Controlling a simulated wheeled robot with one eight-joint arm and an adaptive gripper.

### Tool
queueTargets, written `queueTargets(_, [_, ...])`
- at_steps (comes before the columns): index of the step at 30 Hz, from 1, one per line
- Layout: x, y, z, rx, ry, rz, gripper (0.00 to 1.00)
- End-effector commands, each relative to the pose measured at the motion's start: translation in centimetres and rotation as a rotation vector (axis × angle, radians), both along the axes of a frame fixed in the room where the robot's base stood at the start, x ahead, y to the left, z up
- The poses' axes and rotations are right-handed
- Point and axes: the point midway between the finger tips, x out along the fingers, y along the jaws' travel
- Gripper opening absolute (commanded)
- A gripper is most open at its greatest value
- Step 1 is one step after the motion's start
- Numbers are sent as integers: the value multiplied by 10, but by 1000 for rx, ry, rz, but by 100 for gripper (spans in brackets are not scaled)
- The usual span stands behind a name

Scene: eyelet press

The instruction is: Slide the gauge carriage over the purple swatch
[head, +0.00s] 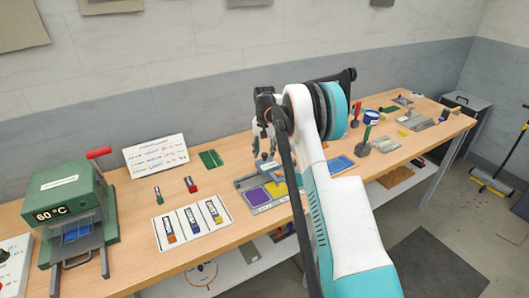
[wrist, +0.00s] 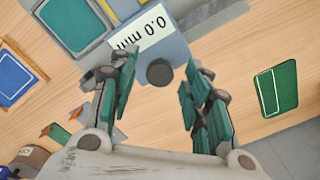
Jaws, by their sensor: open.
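The purple swatch (head: 257,196) lies at the left end of a grey gauge tray (head: 262,208), beside a yellow swatch (head: 276,189). The blue-grey gauge carriage (head: 266,166) is at the back of the tray under my gripper (head: 264,148); my arm hides the tray's right part. In the wrist view the carriage (wrist: 172,48) has a white display reading 0.0 mm and a dark round knob (wrist: 160,72). My gripper (wrist: 160,80) is open, with its fingers apart on either side of the knob. I cannot tell whether they touch it.
A green press (head: 70,210) showing 60 °C stands at the left. A white card with labelled strips (head: 170,226) lies in front, left of the tray. A green pad (head: 211,158) lies behind it. A blue pot (head: 370,120) and other items stand to the right of my arm.

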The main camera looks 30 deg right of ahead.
Motion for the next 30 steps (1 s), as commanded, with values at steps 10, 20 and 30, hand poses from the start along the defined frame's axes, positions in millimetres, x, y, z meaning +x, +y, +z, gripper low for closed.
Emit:
queueTargets(10, [0,0,0,0,0,0,0])
queueTargets(20, [-1,41,-1,1,-1,5,0])
queueTargets(30, [-3,99,0,0,-1,2,0])
